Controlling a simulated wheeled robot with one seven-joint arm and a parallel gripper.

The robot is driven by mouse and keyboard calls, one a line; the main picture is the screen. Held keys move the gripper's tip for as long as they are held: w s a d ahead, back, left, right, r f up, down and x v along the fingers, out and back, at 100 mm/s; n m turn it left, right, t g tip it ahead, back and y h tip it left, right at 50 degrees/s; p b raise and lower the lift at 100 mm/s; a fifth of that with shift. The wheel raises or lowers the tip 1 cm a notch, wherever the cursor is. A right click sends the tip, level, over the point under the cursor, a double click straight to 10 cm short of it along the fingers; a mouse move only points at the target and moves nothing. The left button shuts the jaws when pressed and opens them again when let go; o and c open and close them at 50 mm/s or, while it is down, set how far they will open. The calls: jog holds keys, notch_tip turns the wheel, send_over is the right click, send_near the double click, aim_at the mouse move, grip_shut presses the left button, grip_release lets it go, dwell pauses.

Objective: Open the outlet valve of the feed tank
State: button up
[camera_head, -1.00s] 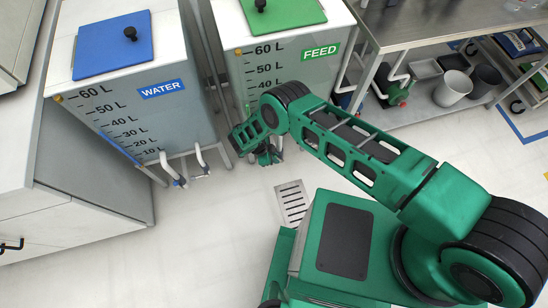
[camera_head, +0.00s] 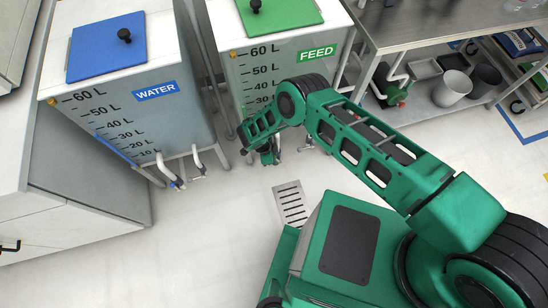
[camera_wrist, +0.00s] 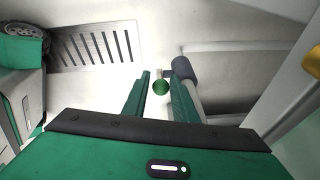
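The feed tank (camera_head: 290,85), pale with a green lid and a FEED label, stands at the top middle of the head view. A white outlet pipe (camera_head: 307,138) shows under it, right of my gripper (camera_head: 268,156), which is low at the tank's front. In the wrist view my gripper (camera_wrist: 163,98) is open. A small round green piece (camera_wrist: 161,87) shows between the fingers, with a visible gap from the left one. I cannot tell whether it is the valve's handle. A pale pipe with a dark grey end (camera_wrist: 183,69) lies by the right finger, which partly hides it.
The water tank (camera_head: 130,105), with a blue lid (camera_head: 107,45) and its own outlet pipes, stands left. A slotted floor drain (camera_head: 291,204) lies in front of the feed tank and also shows in the wrist view (camera_wrist: 97,46). A steel bench (camera_head: 425,25) stands right. The front floor is clear.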

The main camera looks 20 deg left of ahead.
jog(key=v, duration=1)
jog(key=shift+r, duration=0.35)
